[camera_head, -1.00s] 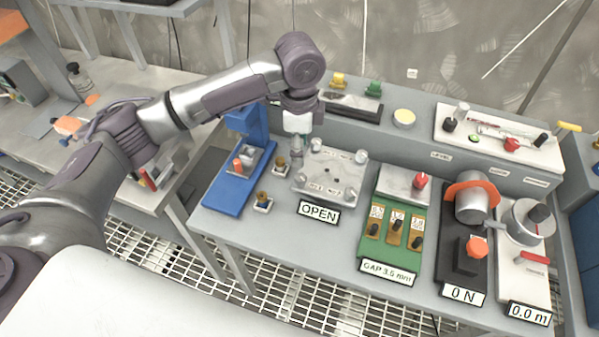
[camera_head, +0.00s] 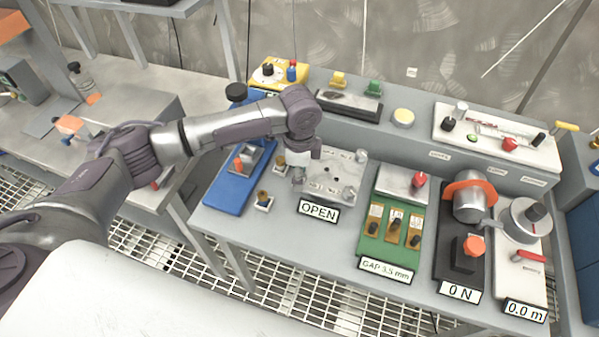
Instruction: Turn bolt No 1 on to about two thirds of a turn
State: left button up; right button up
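A grey metal plate (camera_head: 328,187) lies on the bench behind a sign (camera_head: 318,211) reading OPEN. Light knob-like bolt heads show at its lower right (camera_head: 346,200) and upper right (camera_head: 361,156). The small labels on the plate are too blurred to read surely, so I cannot tell which bolt is No 1. My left gripper (camera_head: 299,181) points down at the plate's near left corner. It hides that corner and any bolt there. Its fingers are too small and covered to show whether they are open or shut, or touching a bolt. My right gripper is out of view.
Left of the plate are a blue stand (camera_head: 226,191) and a small brass-topped piece (camera_head: 264,197). A green gap panel (camera_head: 392,226) stands to the right, then a black panel with an orange knob (camera_head: 475,246). A yellow box (camera_head: 277,73) stands behind my arm.

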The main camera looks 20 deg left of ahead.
pick_arm(q)
grip_shut()
